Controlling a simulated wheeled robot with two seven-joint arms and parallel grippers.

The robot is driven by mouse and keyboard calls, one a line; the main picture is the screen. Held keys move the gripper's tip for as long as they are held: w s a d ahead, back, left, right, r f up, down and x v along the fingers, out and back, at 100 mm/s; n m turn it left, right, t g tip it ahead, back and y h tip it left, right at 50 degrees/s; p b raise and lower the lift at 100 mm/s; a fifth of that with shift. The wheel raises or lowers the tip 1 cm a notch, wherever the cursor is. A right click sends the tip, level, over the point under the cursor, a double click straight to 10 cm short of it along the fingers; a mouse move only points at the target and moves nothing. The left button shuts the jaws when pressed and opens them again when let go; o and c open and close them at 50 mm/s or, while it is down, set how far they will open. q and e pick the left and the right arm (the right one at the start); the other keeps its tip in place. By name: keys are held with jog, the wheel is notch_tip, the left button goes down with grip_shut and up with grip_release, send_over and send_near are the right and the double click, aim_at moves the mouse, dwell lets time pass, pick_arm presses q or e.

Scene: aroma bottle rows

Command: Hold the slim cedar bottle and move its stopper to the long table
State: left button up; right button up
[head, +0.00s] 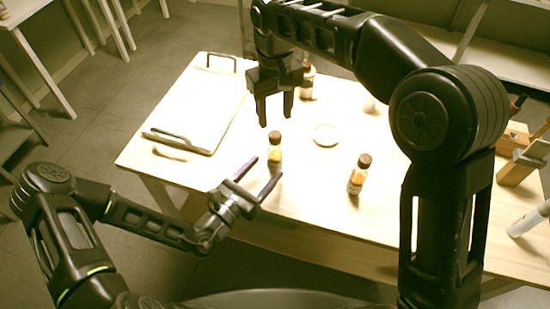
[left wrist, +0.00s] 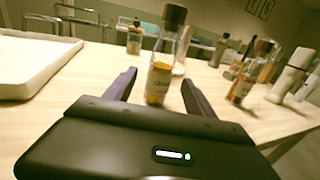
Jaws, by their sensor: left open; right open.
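A slim bottle (head: 274,157) with a dark stopper (head: 274,137) stands upright on the pale wooden table (head: 300,215). In the left wrist view the bottle (left wrist: 158,83) has an orange lower part with a small label, too blurred to read surely, and its stopper (left wrist: 175,14) is on. My left gripper (head: 266,168) is open, low over the table, with its fingers pointing at the bottle and one to each side in the wrist view; contact is not visible. My right gripper (head: 275,121) is open and empty, pointing down, apparently just above the stopper.
Another stoppered bottle (head: 358,177) stands to the right, and one (head: 307,84) stands behind my right gripper. A small white dish (head: 326,135) lies between them. A pale tray (head: 195,100) with black handles fills the table's left. Wooden holders (head: 515,160) stand at the right edge.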

aim_at(270, 164)
pick_arm(q)
jog(key=shift+x, duration=2.7)
jog(key=shift+c, duration=0.3)
grip_shut()
jog(key=shift+o, duration=0.3)
grip_release()
